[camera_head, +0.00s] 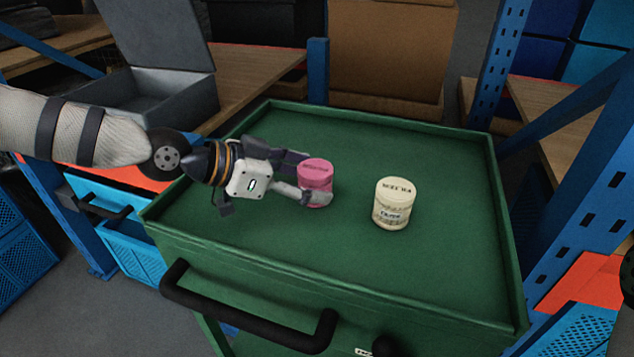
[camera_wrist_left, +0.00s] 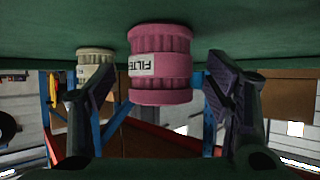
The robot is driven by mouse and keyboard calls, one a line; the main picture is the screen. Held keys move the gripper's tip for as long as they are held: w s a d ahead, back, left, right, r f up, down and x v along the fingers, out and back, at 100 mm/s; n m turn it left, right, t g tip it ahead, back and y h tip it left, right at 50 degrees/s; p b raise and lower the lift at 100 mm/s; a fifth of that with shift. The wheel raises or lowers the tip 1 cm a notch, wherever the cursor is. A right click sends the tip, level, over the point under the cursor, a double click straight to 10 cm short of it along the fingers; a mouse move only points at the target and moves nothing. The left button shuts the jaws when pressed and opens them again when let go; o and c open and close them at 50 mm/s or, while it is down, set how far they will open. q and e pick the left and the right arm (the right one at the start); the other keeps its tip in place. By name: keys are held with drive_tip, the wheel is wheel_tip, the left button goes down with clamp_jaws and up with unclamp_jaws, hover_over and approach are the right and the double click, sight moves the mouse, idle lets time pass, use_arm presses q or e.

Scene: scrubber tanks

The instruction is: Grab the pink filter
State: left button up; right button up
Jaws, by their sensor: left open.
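The pink filter (camera_head: 316,172) is a short, upright cylinder on the green cart top (camera_head: 400,135). My left gripper (camera_head: 308,180) reaches in from the left, low over the cart, with one finger on the far side of the filter and one on the near side. In the left wrist view, which looks upside down, the pink filter (camera_wrist_left: 160,65) with its white "FILTER" label sits between the two spread fingers (camera_wrist_left: 160,95). A gap shows on each side, so the gripper is open around it. The near finger hides part of the filter's base in the head view.
A cream filter (camera_head: 394,203) stands upright to the right of the pink one, with bare green surface between. The cart has a raised rim and a black handle (camera_head: 250,312) in front. Blue shelf posts (camera_head: 590,190) stand at right; a grey open case (camera_head: 165,85) lies behind left.

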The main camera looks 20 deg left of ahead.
use_arm(q)
drive_tip(key=shift+x, duration=1.05)
drive_tip(key=c, duration=1.2)
drive_tip(key=shift+r, duration=0.1)
